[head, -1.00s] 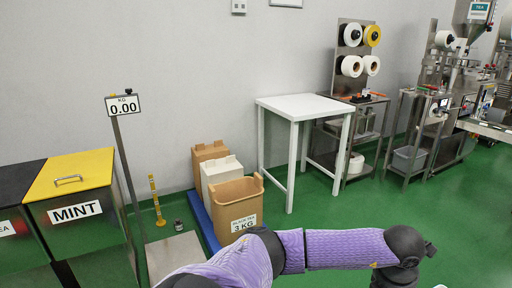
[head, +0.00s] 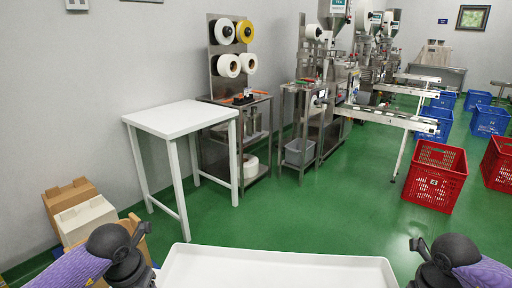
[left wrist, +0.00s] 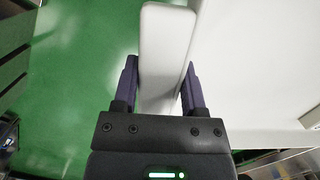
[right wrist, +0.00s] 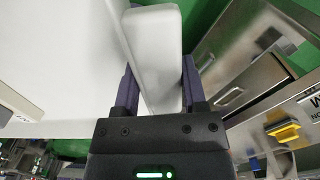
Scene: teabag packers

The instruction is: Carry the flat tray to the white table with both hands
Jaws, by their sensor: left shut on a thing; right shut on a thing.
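The flat white tray (head: 275,268) is at the bottom middle of the head view, in front of me, with its near part cut off. My left gripper (left wrist: 160,80) is shut on the tray's rim in the left wrist view, one finger on each side. My right gripper (right wrist: 155,80) is shut on the opposite rim in the right wrist view. Both gripper tips are out of the head view.
Cartons (head: 85,217) stand at the left, before the table. A steel stand with spools (head: 228,66) is right of the table. Packing machines line the back. Red crates (head: 436,178) and blue crates (head: 488,120) stand at right. The green floor (head: 320,210) ahead is clear.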

